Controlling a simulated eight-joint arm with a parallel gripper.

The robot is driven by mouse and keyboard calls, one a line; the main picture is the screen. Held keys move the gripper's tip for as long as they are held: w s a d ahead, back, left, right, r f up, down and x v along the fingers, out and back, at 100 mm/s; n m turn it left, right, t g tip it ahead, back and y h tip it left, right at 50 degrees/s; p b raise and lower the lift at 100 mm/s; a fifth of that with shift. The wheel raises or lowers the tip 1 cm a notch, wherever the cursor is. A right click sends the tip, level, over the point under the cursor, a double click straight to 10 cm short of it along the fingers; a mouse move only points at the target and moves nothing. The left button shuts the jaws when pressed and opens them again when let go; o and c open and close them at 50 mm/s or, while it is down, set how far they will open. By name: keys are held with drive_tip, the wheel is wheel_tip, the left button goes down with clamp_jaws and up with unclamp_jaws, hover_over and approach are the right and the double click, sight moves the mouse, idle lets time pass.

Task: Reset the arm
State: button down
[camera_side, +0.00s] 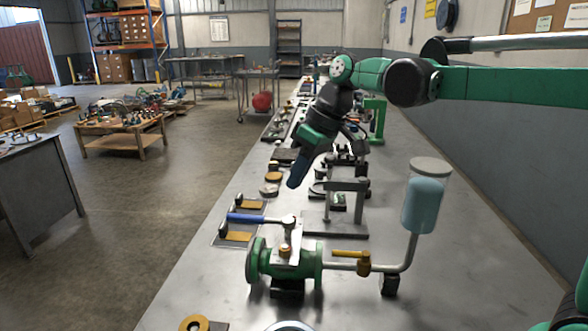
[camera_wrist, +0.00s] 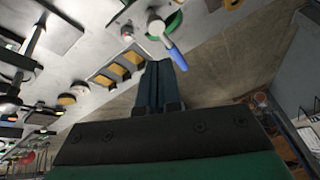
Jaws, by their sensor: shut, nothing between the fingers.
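My gripper (camera_side: 298,170) hangs from the green and black arm above the long grey bench, pointing down and a little left in the side view. Its blue-grey fingers are together and empty. In the wrist view the shut fingers (camera_wrist: 160,82) point up the picture from the dark gripper body. A green valve (camera_side: 284,262) with a blue-handled lever (camera_side: 254,218) stands on the bench in front of the gripper. The blue handle (camera_wrist: 178,58) also shows just beyond the fingertips in the wrist view, apart from them as far as I can tell.
A clear cylinder with blue contents (camera_side: 424,200) stands on a bent pipe with a yellow-handled valve (camera_side: 352,254). A grey metal stand (camera_side: 340,205) is close to the gripper. Yellow pads (camera_side: 240,236) lie at the bench's left edge. The bench's right front is clear.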

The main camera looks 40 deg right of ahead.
drive_tip(key=s+d+f+m+t+h, duration=0.3)
drive_tip(key=s+f, duration=0.3)
drive_tip(key=s, duration=0.5)
drive_tip(key=shift+s+f+m+t+h, duration=0.2)
drive_tip(key=shift+m+t+h, duration=0.15)
drive_tip(key=shift+m, duration=0.25)
